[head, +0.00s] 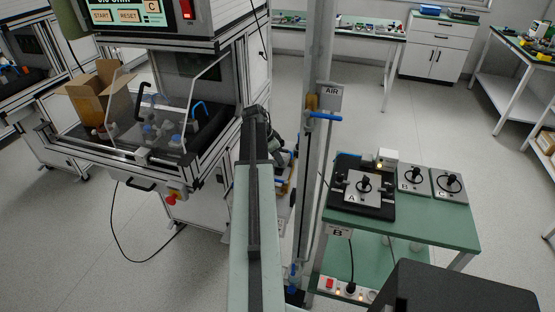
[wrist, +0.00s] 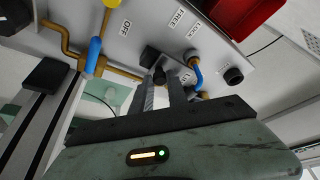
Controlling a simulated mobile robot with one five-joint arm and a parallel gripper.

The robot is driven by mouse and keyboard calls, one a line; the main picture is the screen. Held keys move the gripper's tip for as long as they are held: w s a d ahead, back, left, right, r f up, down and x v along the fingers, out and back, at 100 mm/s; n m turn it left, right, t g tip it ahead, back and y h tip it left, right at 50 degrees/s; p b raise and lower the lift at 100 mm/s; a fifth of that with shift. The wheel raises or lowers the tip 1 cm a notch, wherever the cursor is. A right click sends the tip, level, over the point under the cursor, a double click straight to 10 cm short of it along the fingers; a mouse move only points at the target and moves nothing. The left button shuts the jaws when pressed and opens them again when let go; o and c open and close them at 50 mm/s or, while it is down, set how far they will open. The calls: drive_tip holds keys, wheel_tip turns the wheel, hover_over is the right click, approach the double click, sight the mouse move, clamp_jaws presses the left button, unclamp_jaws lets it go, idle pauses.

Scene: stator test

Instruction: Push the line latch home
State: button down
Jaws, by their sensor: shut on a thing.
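In the wrist view my gripper (wrist: 162,82) reaches up to the underside of a pale grey panel (wrist: 222,50). Its two grey fingers are shut on a small dark part (wrist: 159,74) at the panel. This may be the line latch, but the fingers hide most of it. A black block (wrist: 150,55) sits just beyond the fingertips. Labels FREE (wrist: 178,17) and LOCK (wrist: 191,28) are printed to the upper right, and OFF (wrist: 125,26) to the left. In the head view my arm covers the gripper and the panel is not clearly seen.
Brass pipes with a blue handle (wrist: 95,50) run left of the gripper, and a blue curved hose (wrist: 196,72) and black knob (wrist: 233,76) lie right. In the head view, a cabinet (head: 215,190) stands left, a post with an AIR sign (head: 329,94) and a green cart (head: 440,228) right.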

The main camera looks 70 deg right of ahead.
drive_tip(key=c, duration=1.3)
unclamp_jaws()
drive_tip(key=shift+d, duration=0.1)
drive_tip(key=p+v, duration=0.7)
drive_tip(key=shift+w+r, duration=0.15)
drive_tip(key=shift+r, duration=0.2)
drive_tip(key=shift+a, duration=0.25)
